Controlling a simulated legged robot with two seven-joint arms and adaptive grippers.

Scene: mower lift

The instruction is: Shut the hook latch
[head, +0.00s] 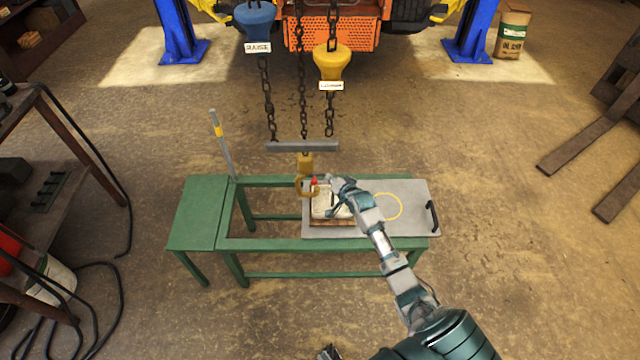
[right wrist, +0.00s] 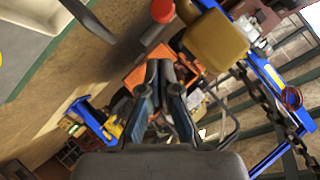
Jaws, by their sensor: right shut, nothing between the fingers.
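The yellow hook (head: 301,186) hangs below a grey spreader bar (head: 302,147) on chains, over the green bench. A small red part (head: 314,183), which looks like the latch, is at its right side. Whether the latch is open or closed is too small to tell. My right gripper (head: 334,181) is shut and empty just right of the hook. In the right wrist view its fingers (right wrist: 160,66) are together; the yellow hook block (right wrist: 217,42) and a red part (right wrist: 162,10) are beyond them. A dark tip (head: 328,352) at the bottom edge may be my left gripper.
The green bench (head: 203,212) carries a grey plate (head: 408,210) with a black handle and a pale boxy load (head: 322,205). Blue (head: 256,20) and yellow (head: 332,62) chain hoists hang above. A workbench with cables stands at left.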

